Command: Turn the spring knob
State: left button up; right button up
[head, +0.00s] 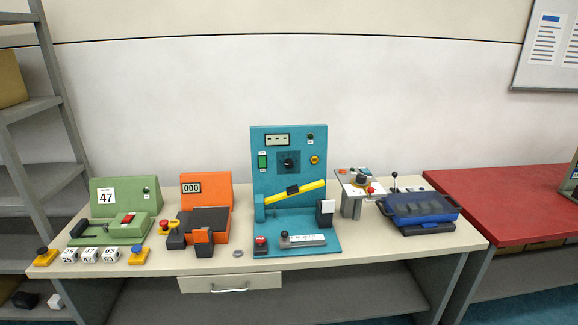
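A blue-teal gate station (261,141) stands upright at the middle of the table. A round black knob (288,161) sits on a dark square plate on its panel; it looks like the spring knob, though no label is readable. Above the knob is a small display (277,140) showing dashes. A yellow barrier arm (312,187) with a black block on it crosses the front of the station, slanting up to the right. Neither of my grippers is in view, and nothing touches the knob.
A green station (108,189) and an orange station (192,189) stand to the left. A white control stand (352,195) and blue-black case (420,208) stand to the right.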

aim_at(288, 163)
jog(key=i+l+u, duration=0.15)
jog(key=u, duration=0.2)
jog(key=i+l+u, duration=0.25)
jog(key=u, duration=0.15)
